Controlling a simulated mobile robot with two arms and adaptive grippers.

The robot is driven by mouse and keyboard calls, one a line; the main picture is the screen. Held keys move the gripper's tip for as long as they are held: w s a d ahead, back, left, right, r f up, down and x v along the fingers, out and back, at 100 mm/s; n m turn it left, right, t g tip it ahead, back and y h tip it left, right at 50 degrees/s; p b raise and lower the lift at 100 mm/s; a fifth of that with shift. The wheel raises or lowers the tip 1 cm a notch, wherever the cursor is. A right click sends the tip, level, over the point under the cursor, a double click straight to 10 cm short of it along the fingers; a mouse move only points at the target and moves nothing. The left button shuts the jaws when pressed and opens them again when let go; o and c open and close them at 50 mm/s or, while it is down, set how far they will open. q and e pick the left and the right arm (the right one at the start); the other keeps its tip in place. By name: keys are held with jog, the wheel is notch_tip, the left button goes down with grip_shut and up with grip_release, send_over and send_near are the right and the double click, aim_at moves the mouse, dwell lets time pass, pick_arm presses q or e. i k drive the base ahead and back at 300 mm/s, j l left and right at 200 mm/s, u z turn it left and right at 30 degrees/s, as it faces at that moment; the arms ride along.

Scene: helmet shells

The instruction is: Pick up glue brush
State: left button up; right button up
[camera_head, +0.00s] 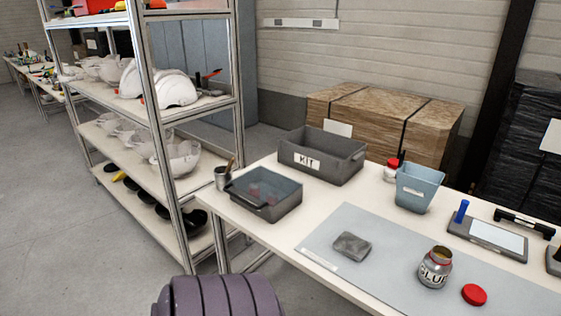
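A small metal cup (222,178) stands at the table's left end, with a thin brown handle (231,164) sticking up from it. This may be the glue brush, but its bristles are hidden in the cup. An open jar labelled GLUE (434,268) stands upright on the grey mat (335,240), and no brush shows in it. A red lid (474,294) lies flat to its right. Neither of my grippers is in view.
A KIT bin (322,156), a grey box with a bluish top (264,195) and a blue-grey bin (419,188) stand on the white table (272,237). A grey block (351,245) lies on the mat. A shelf rack (170,190) with helmet shells stands left.

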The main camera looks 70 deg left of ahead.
aim_at(233, 160)
jog(key=j+u, duration=0.1)
jog(key=u, duration=1.95)
jog(key=i+j+u, duration=0.45)
jog(key=i, duration=0.25)
